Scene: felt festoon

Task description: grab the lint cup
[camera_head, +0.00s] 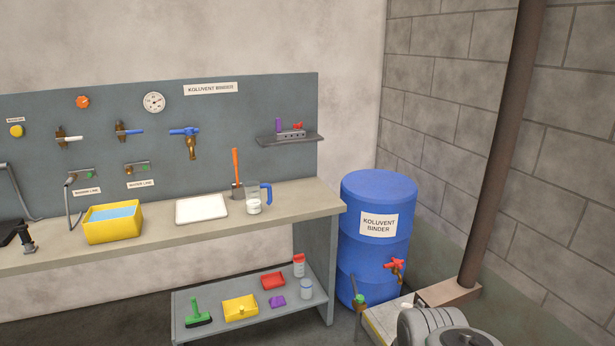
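A clear cup with a blue handle (254,202) stands upright on the bench, right of the white tray, with white material in its lower part. It is the likeliest lint cup, but no label on it can be read. A small white jar (306,289) and a red-and-white container (299,268) stand on the lower shelf.
The bench (290,203) also holds a yellow tub (112,233) of blue liquid, a white tray (201,209) and an orange-handled tool (236,168) close behind the cup. A blue drum (362,262) stands right of the bench, beside a brown pipe (500,150).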

